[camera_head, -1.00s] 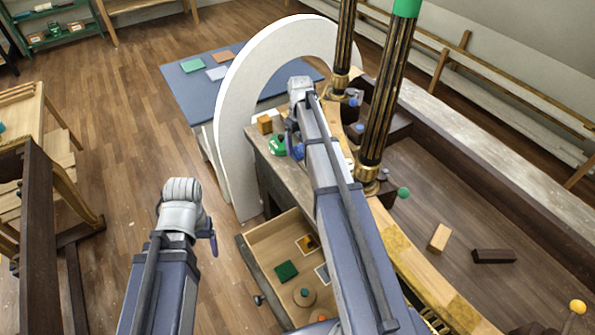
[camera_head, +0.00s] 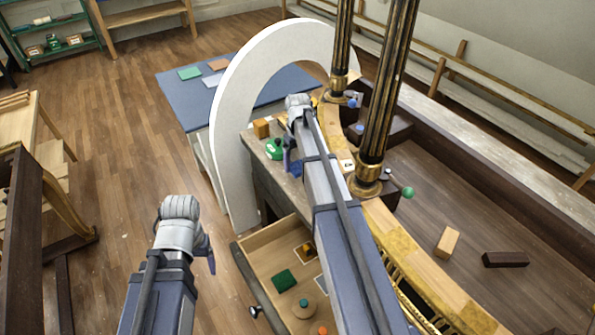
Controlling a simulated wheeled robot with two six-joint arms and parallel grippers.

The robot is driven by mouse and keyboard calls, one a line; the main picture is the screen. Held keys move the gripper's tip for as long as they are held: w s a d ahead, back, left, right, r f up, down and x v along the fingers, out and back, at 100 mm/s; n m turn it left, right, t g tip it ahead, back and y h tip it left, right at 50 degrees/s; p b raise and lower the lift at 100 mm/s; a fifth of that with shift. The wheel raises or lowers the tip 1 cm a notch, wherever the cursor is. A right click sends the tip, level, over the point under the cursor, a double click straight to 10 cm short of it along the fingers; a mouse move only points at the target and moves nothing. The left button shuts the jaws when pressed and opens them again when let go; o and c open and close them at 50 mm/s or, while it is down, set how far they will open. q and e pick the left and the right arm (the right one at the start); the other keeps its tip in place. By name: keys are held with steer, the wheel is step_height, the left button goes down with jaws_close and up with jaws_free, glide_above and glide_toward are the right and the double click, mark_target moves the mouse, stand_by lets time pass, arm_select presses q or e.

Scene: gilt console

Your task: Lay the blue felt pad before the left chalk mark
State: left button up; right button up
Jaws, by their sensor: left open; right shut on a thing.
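My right arm reaches over the stone-topped surface (camera_head: 262,158) beside the gilt console. Its gripper (camera_head: 291,160) is at the arm's far end, mostly hidden by my own wrist. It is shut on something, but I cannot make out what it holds. My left gripper (camera_head: 210,255) is over the floor, left of the open drawer, mostly hidden by its wrist. It is open, and I see nothing in it. I cannot clearly pick out a blue felt pad. I cannot clearly pick out the chalk marks either.
A white arch (camera_head: 232,105) rises behind the stone top. A blue-topped table (camera_head: 188,105) beyond carries a green pad (camera_head: 189,73) and an orange one. An open drawer (camera_head: 258,250) holds a dark green pad (camera_head: 284,281). Dark gilt columns (camera_head: 381,105) stand close right of my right arm.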

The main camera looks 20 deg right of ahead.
mark_target(297, 164)
step_height(297, 164, down, 4)
steer(key=b, duration=0.3)
steer(key=shift+r, duration=0.3)
steer(key=o, duration=1.1)
steer(key=shift+f, duration=0.2)
step_height(297, 164, up, 12)
steer(key=p, duration=1.2)
steer(key=shift+r, duration=0.2)
